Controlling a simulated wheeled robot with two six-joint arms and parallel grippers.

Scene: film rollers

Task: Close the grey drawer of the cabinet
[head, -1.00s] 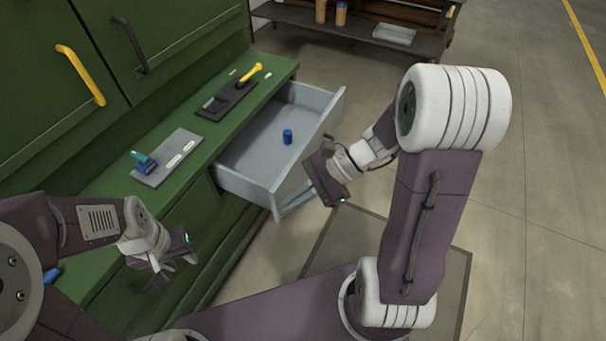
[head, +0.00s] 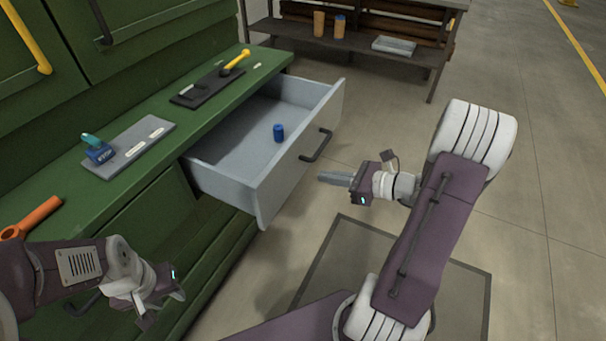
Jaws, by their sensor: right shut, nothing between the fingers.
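The grey drawer (head: 291,176) of the green cabinet (head: 135,212) stands pulled out in the head view. Its dark handle (head: 316,146) is on the front panel. A small blue cylinder (head: 279,133) stands inside the drawer. My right gripper (head: 322,177) is in front of the drawer face, a little below the handle, fingers pointing left toward the panel. It is shut and empty; a small gap seems to lie between its tips and the panel. My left gripper (head: 181,293) is at lower left, in front of the cabinet's lower part; its fingers are too small and angled to judge.
On the green worktop lie a grey tray with a blue-teal item (head: 98,150), a dark tray (head: 196,92) with a yellow-handled tool (head: 236,61), and an orange tool (head: 36,217). A shelf unit (head: 352,36) stands behind. The floor at right is open.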

